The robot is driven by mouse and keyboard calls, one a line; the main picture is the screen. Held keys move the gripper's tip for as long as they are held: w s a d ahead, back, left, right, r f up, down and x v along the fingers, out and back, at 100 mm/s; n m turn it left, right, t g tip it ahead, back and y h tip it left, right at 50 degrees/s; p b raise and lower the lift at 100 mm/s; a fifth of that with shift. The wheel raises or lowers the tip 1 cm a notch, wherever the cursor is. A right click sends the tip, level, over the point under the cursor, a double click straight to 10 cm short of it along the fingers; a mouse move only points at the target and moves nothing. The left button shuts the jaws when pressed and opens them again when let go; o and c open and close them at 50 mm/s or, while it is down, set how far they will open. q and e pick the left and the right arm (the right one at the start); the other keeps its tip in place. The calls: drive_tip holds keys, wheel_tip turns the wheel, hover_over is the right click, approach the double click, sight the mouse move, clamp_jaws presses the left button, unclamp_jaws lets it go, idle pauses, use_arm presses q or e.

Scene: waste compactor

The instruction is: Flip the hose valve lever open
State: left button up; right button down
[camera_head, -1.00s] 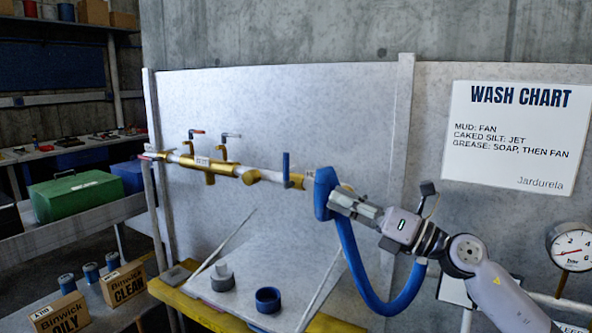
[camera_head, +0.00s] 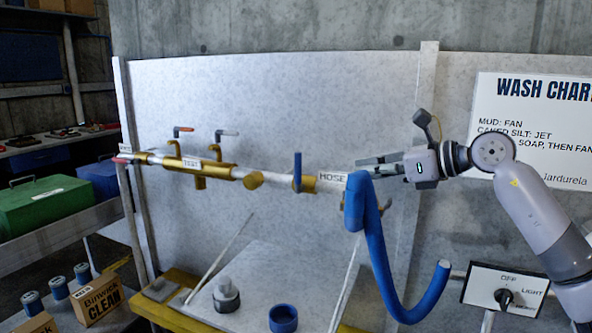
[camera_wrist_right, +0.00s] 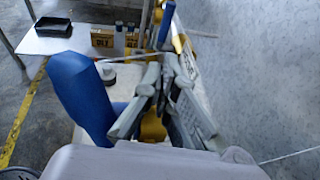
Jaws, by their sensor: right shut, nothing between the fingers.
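The hose valve lever (camera_head: 297,172) is a blue bar standing upright on the white and brass pipe, just left of the "HOSE" label (camera_head: 332,177). It also shows at the top of the right wrist view (camera_wrist_right: 166,24). The blue hose (camera_head: 378,240) hangs from the pipe's right end and curves down to the right. My right gripper (camera_head: 366,167) is shut and empty, pointing left above the hose's top bend. A clear gap separates it from the lever. In the right wrist view its fingers (camera_wrist_right: 160,66) stand beside the hose. My left gripper is out of view.
Two smaller taps (camera_head: 226,133) with a "TEST" label sit on the pipe's left part. A white back panel (camera_head: 350,90) stands close behind. A switch box (camera_head: 508,289) is at lower right. A blue ring (camera_head: 283,318) and a grey fitting (camera_head: 226,293) rest on the bench below.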

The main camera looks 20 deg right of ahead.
drive_tip(key=shift+s+d, duration=0.1)
drive_tip(key=shift+s, duration=0.05)
drive_tip(key=shift+s+d+r, duration=0.1)
drive_tip(key=shift+s+d, duration=0.05)
drive_tip(key=shift+s, duration=0.1)
drive_tip(key=shift+w+a, duration=0.35)
drive_tip(key=shift+w, duration=0.1)
drive_tip(key=p, duration=0.4)
approach(299, 173)
drive_tip(key=w+f, duration=0.1)
drive_tip(key=f, duration=0.1)
drive_tip(key=w+a, duration=0.1)
drive_tip(key=w+a+p, duration=0.1)
drive_tip(key=w, duration=0.1)
drive_tip(key=shift+w+a+r, duration=0.1)
drive_tip(key=shift+a, duration=0.2)
use_arm(q)
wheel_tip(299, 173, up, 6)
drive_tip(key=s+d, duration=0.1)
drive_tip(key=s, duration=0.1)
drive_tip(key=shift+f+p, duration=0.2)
drive_tip(key=shift+p, duration=0.1)
use_arm(e)
drive_tip(key=shift+w+a, duration=0.2)
drive_tip(key=shift+w, duration=0.2)
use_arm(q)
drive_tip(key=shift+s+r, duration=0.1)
